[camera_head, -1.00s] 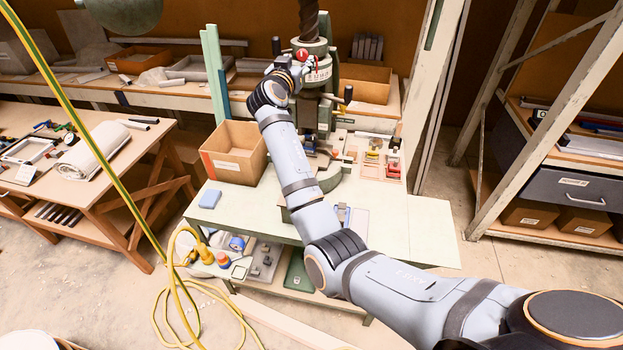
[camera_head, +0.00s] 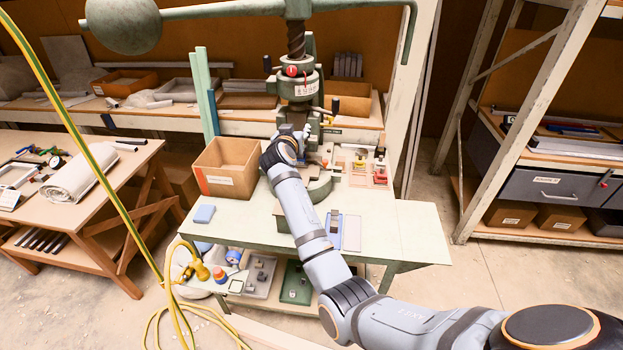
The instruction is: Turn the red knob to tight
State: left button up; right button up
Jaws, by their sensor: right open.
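The red knob (camera_head: 291,71) sits on the front of the dark green collar of the fly press (camera_head: 305,88), below its screw. A pale label with small dark print is on the collar to the lower right of the knob; the print is too small to read. My right gripper (camera_head: 297,131) is below the knob and apart from it, close to the press's lower body. It is open and looks empty, and its fingertips are small and partly hidden by my wrist. My left gripper is not in view.
A cardboard box (camera_head: 227,166) stands on the pale green table (camera_head: 392,232) left of my arm. Small fixtures with red and yellow parts (camera_head: 379,167) stand right of the press. The press's top arm carries a ball weight (camera_head: 122,24). A yellow hose hangs at left.

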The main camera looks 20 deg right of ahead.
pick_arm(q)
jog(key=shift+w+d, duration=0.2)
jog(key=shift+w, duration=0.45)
pick_arm(e)
jog(key=s+d+f+g+y, duration=0.1)
jog(key=s+f, duration=0.1)
jog(key=f, duration=0.5)
jog(key=s+d+f+n+g, duration=0.1)
jog(key=s+f, duration=0.2)
jog(key=f, duration=0.5)
jog(key=shift+d+f+y, duration=0.2)
jog(key=shift+d+y, duration=0.1)
jog(key=shift+y, duration=0.1)
jog(key=shift+s+g, duration=0.1)
jog(key=shift+g, duration=0.2)
